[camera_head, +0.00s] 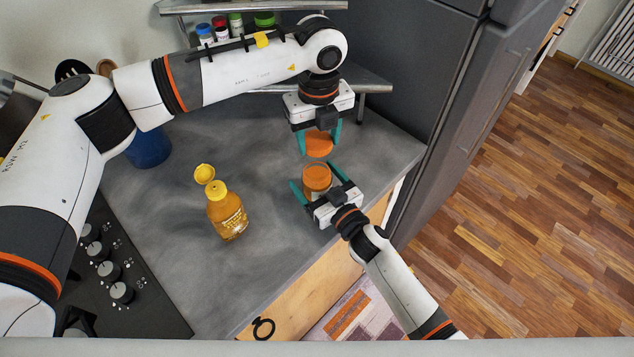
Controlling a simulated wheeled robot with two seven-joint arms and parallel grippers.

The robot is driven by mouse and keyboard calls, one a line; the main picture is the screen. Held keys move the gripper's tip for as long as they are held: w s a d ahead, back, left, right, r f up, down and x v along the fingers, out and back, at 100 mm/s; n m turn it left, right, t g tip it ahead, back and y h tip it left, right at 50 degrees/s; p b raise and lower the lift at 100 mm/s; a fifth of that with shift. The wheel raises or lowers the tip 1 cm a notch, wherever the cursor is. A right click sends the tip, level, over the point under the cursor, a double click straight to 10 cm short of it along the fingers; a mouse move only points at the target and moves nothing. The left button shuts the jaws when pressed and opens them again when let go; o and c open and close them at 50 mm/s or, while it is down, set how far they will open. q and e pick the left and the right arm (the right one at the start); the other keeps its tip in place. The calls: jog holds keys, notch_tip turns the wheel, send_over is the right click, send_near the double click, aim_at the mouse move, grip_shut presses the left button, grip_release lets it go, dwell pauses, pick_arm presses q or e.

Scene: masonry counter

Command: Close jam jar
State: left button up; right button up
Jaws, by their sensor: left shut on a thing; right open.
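The jam jar (317,178) stands upright on the grey counter near its right end, with orange contents showing at its top. An orange lid (319,146) is held above and slightly behind the jar, apart from it. My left gripper (319,138) points down and is shut on the lid. My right gripper (318,182) comes from the front, open, with its fingers on either side of the jar. Whether the fingers touch the jar, I cannot tell. The jar's lower front is hidden by my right gripper.
A yellow bottle (227,213) with its flip cap open stands left of the jar. A blue container (148,148) is at the back left. A stove with knobs (110,270) is at the front left. A shelf with spice jars (220,28) is behind. A dark fridge (440,90) stands right.

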jog(key=shift+c, duration=0.2)
jog(key=c, duration=1.4)
pick_arm(q)
send_over(318, 170)
jog(key=shift+f, duration=2.5)
pick_arm(e)
jog(key=shift+c, duration=0.2)
pick_arm(q)
jog(key=shift+f, duration=0.9)
jog(key=shift+f, duration=0.5)
